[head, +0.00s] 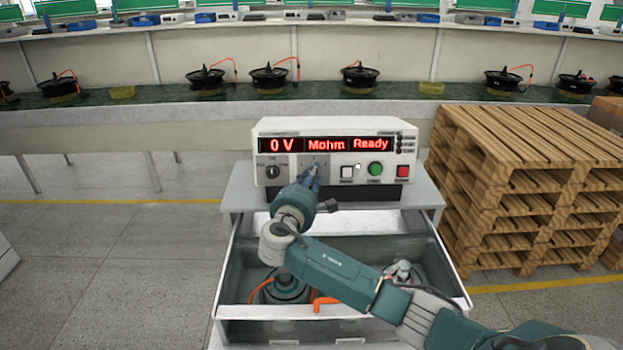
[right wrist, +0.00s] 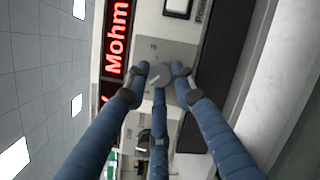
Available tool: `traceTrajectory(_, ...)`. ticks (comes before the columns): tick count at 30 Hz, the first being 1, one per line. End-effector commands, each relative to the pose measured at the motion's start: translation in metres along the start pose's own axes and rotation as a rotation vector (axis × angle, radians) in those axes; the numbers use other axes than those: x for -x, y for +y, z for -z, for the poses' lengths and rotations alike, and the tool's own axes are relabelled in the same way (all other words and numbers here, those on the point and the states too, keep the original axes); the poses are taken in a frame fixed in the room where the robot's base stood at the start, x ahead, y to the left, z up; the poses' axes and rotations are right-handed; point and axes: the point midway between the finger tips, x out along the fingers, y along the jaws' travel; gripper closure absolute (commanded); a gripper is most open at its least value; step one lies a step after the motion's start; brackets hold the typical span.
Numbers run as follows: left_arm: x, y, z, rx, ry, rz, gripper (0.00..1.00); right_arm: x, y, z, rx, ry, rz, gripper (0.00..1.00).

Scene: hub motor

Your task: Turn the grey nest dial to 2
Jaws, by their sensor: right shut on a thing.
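The tester (head: 335,128) stands on top of the cabinet, its red display reading "0 V", "Mohm" and "Ready". The grey nest dial (right wrist: 161,77) is on its front panel, in the right wrist view between my fingertips. A pale pointer line shows on its face, but the numbers around it are too small to read. My right gripper (right wrist: 162,72) is shut on the dial with its blue fingers around it. In the head view my right gripper (head: 311,178) covers most of the dial. My left gripper is not in view.
A black knob (head: 272,172) sits left of the dial; white (head: 347,172), green (head: 375,169) and red (head: 402,170) buttons sit right. Below, an open drawer (head: 232,275) holds a motor (head: 286,291). Wooden pallets (head: 520,190) stand at right.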

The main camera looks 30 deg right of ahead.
Motion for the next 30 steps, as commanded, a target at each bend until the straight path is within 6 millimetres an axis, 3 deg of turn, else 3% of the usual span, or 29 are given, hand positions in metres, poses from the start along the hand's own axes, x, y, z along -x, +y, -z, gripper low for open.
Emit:
traceTrajectory(18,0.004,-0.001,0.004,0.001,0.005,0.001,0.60,0.002,0.000,0.003,-0.527,0.023,0.196,1.00)
traceTrajectory(30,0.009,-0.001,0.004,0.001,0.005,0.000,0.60,0.001,0.001,0.003,-0.726,0.027,0.266,1.00)
